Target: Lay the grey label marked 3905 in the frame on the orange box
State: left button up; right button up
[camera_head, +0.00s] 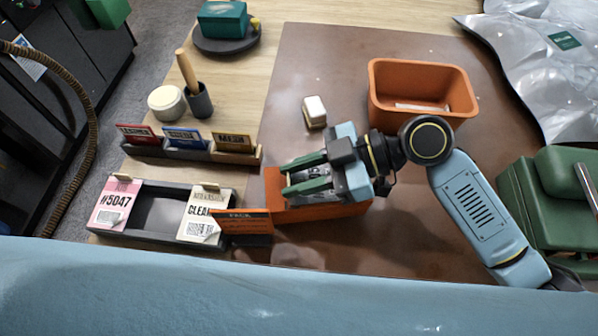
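An orange box (320,212) lies on the brown mat, partly hidden under my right gripper (290,177). The gripper points left over the box, its two green fingers apart with a gap between them. I cannot make out a label in the gap. No frame shows on the visible part of the box, and no grey label marked 3905 can be read. A dark tray (160,241) at left holds a pink card marked #5047 (113,205) and a cream card reading CLEAN (203,216), with a bare stretch between. My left gripper is out of view.
An orange PACK sign (243,223) stands between tray and box. A card rack (190,152) is behind the tray. An open orange bin (422,91) and a small white-topped block (315,112) lie behind. A green case (555,205) is right. My blue body part spans the bottom.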

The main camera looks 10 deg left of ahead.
jog(key=o, duration=0.5)
notch_tip(320, 180, up, 10)
jog(key=shift+r+p, duration=0.1)
jog(key=shift+p, duration=0.35)
